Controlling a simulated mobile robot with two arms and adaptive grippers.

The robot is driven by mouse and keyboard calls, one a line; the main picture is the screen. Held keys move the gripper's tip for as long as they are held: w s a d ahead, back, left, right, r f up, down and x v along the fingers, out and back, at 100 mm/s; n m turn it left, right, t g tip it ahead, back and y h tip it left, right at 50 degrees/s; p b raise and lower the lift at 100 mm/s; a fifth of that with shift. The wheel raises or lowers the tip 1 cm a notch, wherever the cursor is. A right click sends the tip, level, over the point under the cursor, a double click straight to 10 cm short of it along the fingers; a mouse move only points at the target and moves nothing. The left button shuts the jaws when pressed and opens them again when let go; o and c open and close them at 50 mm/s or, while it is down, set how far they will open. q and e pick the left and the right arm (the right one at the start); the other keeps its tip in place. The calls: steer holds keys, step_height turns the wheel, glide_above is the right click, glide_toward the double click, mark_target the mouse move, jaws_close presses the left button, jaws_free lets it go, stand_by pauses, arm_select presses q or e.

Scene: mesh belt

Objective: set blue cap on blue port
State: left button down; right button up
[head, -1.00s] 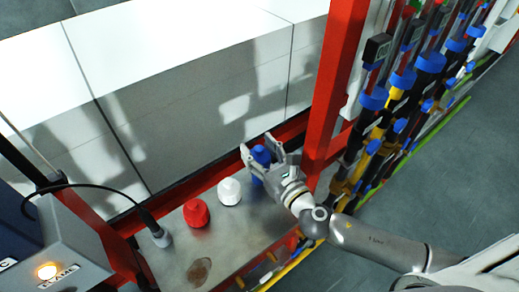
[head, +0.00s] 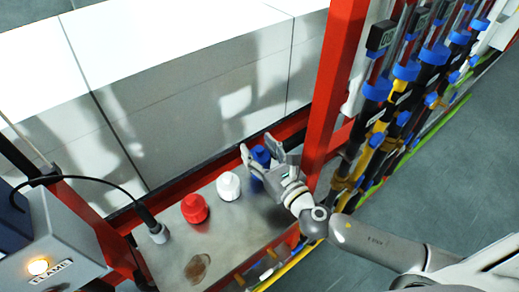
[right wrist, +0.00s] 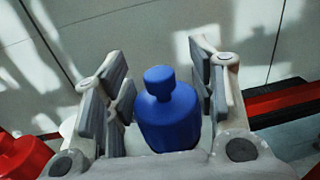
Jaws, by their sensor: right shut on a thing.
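The blue cap (head: 261,156) is upright, with a narrower knob on top, at the far right end of the metal tray (head: 236,238). My right gripper (head: 269,163) is shut on it, with one finger on each side. In the right wrist view the blue cap (right wrist: 168,115) sits between the padded fingers of the right gripper (right wrist: 163,97). Its lower end is hidden by the gripper's palm, so I cannot tell whether it touches the tray. I cannot make out the blue port. My left gripper is not in view.
A white cap (head: 228,185) and a red cap (head: 194,209) stand on the tray to the left. A grey box with a lit lamp (head: 38,266) is at lower left. A red post (head: 335,85) rises right of the gripper, before hoses with blue collars (head: 406,70).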

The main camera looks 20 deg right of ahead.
mark_target(264, 165)
steer(key=shift+f+b, duration=1.25)
steer(key=shift+f, duration=0.3)
steer(key=o, duration=1.2)
steer(key=v, duration=1.2)
steer(key=shift+s+f, duration=0.1)
